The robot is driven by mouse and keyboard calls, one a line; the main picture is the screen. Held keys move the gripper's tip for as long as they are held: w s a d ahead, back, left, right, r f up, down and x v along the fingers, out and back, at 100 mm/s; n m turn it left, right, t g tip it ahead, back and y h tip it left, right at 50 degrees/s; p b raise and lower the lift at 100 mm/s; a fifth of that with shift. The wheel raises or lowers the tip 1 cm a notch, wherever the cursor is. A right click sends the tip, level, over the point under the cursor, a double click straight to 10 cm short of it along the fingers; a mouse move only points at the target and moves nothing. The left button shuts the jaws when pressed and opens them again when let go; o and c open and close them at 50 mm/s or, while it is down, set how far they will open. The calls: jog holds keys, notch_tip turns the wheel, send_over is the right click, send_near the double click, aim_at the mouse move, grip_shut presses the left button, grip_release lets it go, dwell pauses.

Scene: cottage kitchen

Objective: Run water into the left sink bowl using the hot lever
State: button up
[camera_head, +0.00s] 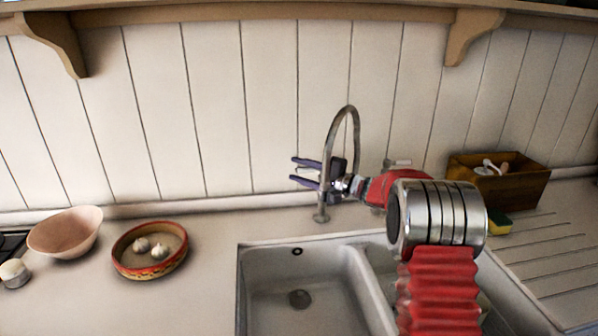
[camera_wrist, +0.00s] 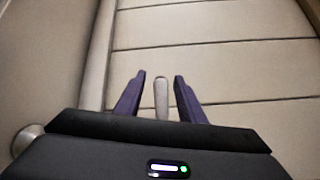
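My gripper has two purple fingers pointing left beside the tap. In the wrist view my gripper (camera_wrist: 160,78) is open, with a slim pale lever (camera_wrist: 161,98) between the fingers and gaps on both sides. I cannot tell whether it is the hot lever. Another lever-like metal piece (camera_head: 398,163) shows right of the tap.
A pink bowl (camera_head: 66,232) and a red-rimmed dish (camera_head: 124,262) with garlic bulbs stand on the left counter. A wooden box (camera_head: 520,190) and a yellow sponge (camera_head: 499,224) are at the right. My arm covers much of the right bowl.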

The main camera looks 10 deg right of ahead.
jog(key=shift+c, duration=0.6)
jog(key=c, duration=0.7)
grip_shut()
jog(key=shift+f, duration=0.15)
